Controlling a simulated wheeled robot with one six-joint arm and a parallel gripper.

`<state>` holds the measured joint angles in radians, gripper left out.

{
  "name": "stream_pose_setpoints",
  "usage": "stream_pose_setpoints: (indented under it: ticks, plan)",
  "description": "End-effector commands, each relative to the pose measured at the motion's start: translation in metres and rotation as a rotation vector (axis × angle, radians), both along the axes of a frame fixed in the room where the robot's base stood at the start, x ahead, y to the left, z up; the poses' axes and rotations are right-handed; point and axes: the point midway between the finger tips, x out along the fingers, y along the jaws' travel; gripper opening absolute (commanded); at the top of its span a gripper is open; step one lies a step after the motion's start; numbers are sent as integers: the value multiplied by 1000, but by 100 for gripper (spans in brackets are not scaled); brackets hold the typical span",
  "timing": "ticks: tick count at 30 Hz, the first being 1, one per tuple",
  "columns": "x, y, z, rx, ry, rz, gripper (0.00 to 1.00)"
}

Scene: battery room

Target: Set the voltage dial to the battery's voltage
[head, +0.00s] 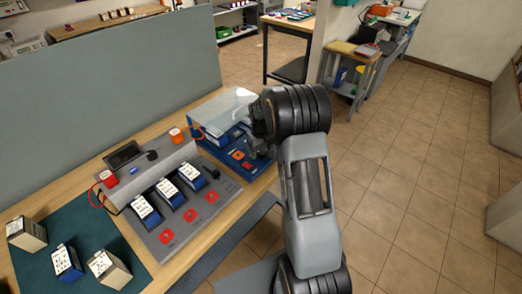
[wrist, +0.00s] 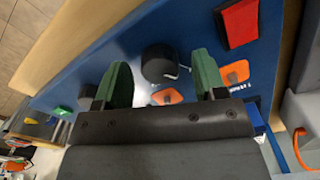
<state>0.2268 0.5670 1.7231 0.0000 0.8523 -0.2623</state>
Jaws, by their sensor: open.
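The voltage dial, a round black knob (wrist: 160,62) with a pale mark, sits on a blue panel (wrist: 195,30) in the wrist view. My gripper (wrist: 163,76) is open, its two green fingers on either side of the knob with a visible gap at each side. Whether the fingertips reach down beside the knob is hard to tell. In the head view my gripper (head: 261,150) is over the blue unit (head: 222,166), and my arm hides the dial. Batteries with white labels stand in the grey station (head: 145,210) and on a green mat (head: 30,268); their printed voltages are too small to read.
A red square (wrist: 238,22) and orange pads (wrist: 236,73) lie close to the dial. A grey partition (head: 100,75) rises behind the bench. The tiled floor (head: 410,165) at right is open.

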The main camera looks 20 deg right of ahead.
Motion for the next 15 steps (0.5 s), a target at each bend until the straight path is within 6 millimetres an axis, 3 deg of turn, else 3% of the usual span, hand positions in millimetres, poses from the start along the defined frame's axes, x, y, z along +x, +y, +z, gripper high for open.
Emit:
stream_pose_setpoints:
  ticks: [11, 15]
  plan:
    - [0, 0, -3, 0, -1, 0, 64]
    - [0, 0, -3, 0, -1, 0, 50]
